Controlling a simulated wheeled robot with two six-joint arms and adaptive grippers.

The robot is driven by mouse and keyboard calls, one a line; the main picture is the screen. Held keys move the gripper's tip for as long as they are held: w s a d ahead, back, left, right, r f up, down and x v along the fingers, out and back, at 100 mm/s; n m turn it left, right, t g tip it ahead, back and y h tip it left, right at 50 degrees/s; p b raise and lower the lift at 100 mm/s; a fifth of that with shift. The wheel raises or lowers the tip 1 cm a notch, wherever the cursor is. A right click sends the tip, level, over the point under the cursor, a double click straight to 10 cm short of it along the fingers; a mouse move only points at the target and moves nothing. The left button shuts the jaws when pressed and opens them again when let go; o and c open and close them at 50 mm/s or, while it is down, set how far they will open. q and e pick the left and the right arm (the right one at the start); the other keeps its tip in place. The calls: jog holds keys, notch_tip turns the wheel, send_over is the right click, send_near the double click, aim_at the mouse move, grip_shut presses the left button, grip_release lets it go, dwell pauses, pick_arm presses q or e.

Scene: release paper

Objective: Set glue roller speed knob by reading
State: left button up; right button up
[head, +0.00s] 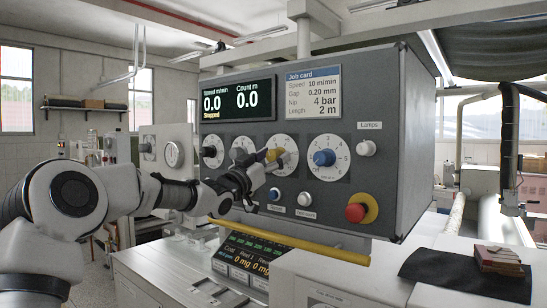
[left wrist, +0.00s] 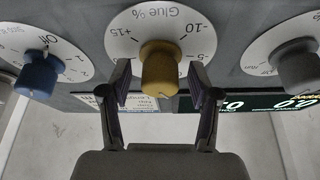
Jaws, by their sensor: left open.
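The yellow knob (left wrist: 160,68) sits on a white dial (left wrist: 125,35) marked "Glue %", upside down in the left wrist view, with +15, -5 and -10 readable. In the head view the knob (head: 274,154) is on the third dial of the grey panel (head: 400,150). My left gripper (left wrist: 160,78) is open, one finger on each side of the yellow knob, with a gap on both sides. In the head view my left gripper (head: 266,163) partly covers that dial. The knob's pointer setting cannot be read. My right gripper is out of view.
The speed display (head: 238,100) reads 0.0, 0.0, "Stopped". The job card (head: 313,95) lists 10 m/min, 0.20 mm, 4 bar, 2 m. A blue knob (head: 324,158) and a red button (head: 355,212) are to the right. A lower display (head: 248,256) shows 0 mg twice.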

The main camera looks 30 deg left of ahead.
aim_at(270, 159)
pick_arm(q)
jog(key=v, duration=0.7)
jog(key=shift+w+f, duration=0.1)
jog(key=shift+f, duration=0.05)
jog(key=shift+a, duration=0.1)
